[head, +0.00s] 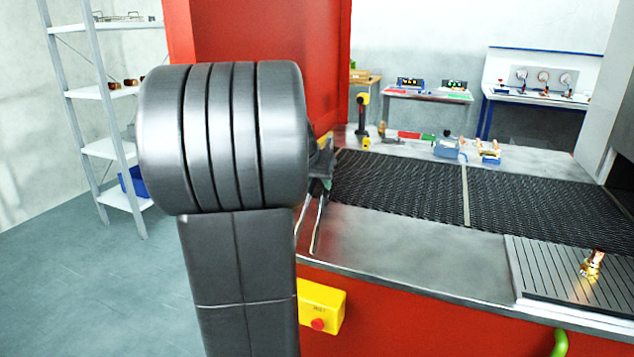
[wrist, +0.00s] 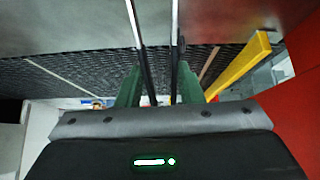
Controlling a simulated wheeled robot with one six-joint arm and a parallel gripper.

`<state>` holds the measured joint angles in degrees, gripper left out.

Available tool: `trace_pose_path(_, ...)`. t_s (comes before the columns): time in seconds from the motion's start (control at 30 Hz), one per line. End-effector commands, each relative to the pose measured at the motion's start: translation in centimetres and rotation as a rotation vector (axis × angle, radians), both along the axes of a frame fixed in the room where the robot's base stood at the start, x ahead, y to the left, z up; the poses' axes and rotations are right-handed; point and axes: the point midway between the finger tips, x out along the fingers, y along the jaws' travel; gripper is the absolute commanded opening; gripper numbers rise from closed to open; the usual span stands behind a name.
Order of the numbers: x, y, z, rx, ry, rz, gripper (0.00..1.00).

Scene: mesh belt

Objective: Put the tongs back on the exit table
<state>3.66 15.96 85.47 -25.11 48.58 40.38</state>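The tongs (head: 316,222) are two long thin metal arms. In the head view they reach down from my gripper (head: 322,165) in front of the left end of the metal exit table (head: 400,240). I cannot tell whether they touch it. In the wrist view the tongs (wrist: 147,60) run between the two green fingers of my gripper (wrist: 160,88), which are closed against their sides. My arm hides much of the gripper in the head view. The metal table surface (wrist: 80,20) also shows in the wrist view.
A dark mesh belt (head: 410,190) crosses the table. A copper fitting (head: 592,263) stands on a grooved plate (head: 550,275) at the right. A yellow-black post device (head: 362,115) and small items stand behind the belt. A yellow box with red button (head: 320,305) is on the red front.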

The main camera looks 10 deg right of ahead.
Motion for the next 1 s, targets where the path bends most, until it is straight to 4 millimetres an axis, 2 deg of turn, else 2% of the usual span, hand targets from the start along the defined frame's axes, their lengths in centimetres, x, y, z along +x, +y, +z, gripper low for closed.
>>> trace_pose_path(0.7,0.0,0.0,-1.1,0.0,-0.002,0.001,0.32)
trace_pose_path(0.83,0.0,0.0,-1.1,0.0,-0.001,0.001,0.56)
trace_pose_path(1.0,0.0,0.0,-1.1,0.001,-0.002,0.0,0.56)
